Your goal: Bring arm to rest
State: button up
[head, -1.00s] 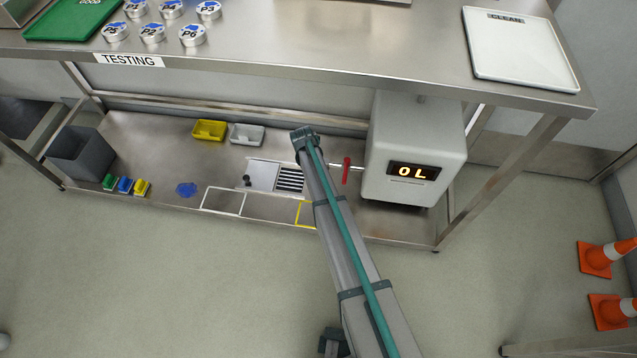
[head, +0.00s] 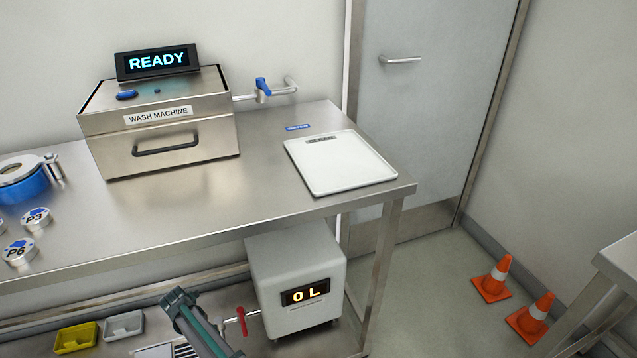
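My arm (head: 205,325) enters the head view from the bottom edge, left of the white box with the "0 L" display (head: 297,285). Its visible end is a dark grey joint at the height of the lower shelf. My gripper does not show; whatever lies past that joint is hidden or out of view.
The steel bench carries a wash machine (head: 158,122) reading "READY" and a white tray (head: 340,163). A red-handled valve (head: 241,321) sits beside the box. Yellow (head: 76,338) and grey (head: 124,326) bins are on the lower shelf. Orange cones (head: 494,280) stand on the floor at right.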

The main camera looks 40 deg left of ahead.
jog(key=w+d+f+m+g+h, duration=0.15)
jog(key=w+d+m, duration=0.25)
jog(key=d+m, duration=0.85)
jog(key=w+d+f+m+g, duration=0.1)
jog(key=w+d+f+m, duration=0.25)
jog(key=d+m, duration=0.95)
jog(key=w+d+f+m+g+h, duration=0.15)
jog(key=w+d+m, duration=0.35)
jog(key=d, duration=1.5)
jog(key=s+d+m+g, duration=0.3)
jog(key=d+m, duration=0.6)
jog(key=d, duration=1.1)
jog(key=s+d+m+g+y, duration=0.4)
jog(key=s+d+m, duration=0.3)
jog(key=s+d, duration=0.7)
jog(key=w+d+r+t+p, duration=0.1)
jog(key=w+r+p, duration=0.1)
jog(key=r+p, duration=0.6)
jog(key=w+r+t+p, duration=0.1)
jog(key=w+r+p, duration=0.2)
jog(key=r+p, duration=0.5)
jog(key=shift+w+d+p, duration=0.15)
jog(key=shift+d+p, duration=0.25)
jog(key=shift+p, duration=0.4)
